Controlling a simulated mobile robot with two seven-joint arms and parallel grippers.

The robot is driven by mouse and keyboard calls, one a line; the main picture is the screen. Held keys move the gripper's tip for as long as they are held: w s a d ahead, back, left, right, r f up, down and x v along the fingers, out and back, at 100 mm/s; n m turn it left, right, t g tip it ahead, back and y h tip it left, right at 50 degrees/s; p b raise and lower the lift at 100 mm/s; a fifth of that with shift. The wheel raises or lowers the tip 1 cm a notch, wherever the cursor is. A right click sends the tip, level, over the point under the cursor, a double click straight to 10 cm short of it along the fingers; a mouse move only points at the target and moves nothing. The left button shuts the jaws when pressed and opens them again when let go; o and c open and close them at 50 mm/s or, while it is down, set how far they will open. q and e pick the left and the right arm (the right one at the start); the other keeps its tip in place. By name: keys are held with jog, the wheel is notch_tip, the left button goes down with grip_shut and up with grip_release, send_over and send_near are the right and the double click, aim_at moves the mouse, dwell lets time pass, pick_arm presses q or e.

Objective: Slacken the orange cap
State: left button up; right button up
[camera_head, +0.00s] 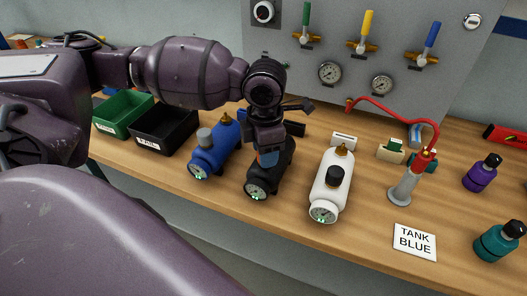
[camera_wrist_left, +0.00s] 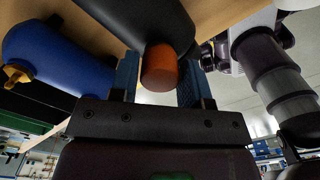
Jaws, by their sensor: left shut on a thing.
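The black tank (camera_head: 257,184) lies on the wooden bench between a blue tank and a white tank, with its dial facing the front edge. My left gripper (camera_head: 268,158) reaches down onto its top from above. In the left wrist view the orange cap (camera_wrist_left: 160,70) sticks out from the black tank (camera_wrist_left: 145,25), between the two blue-padded fingers of my left gripper (camera_wrist_left: 159,82), which is shut on it. In the head view the gripper hides the cap. My right gripper is not in view.
The blue tank (camera_head: 212,150) and the white tank (camera_head: 326,190) stand close on either side. Green (camera_head: 122,117) and black (camera_head: 163,133) bins sit at left. A grey cylinder with a red hose (camera_head: 404,184), a TANK BLUE card (camera_head: 414,242) and purple (camera_head: 481,175) and teal (camera_head: 497,243) bottles are at right.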

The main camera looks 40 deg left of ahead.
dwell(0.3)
pick_arm(q)
jog(key=shift+n+p, duration=1.65)
jog(key=shift+n, duration=0.05)
jog(key=shift+f+n+p, duration=0.1)
jog(key=shift+n+p, duration=0.2)
jog(key=shift+n, duration=0.1)
jog(key=shift+n+p, duration=0.4)
jog(key=shift+p, duration=0.25)
jog(key=shift+n+p, duration=1.3)
jog(key=shift+p, duration=0.05)
jog(key=shift+n, duration=0.3)
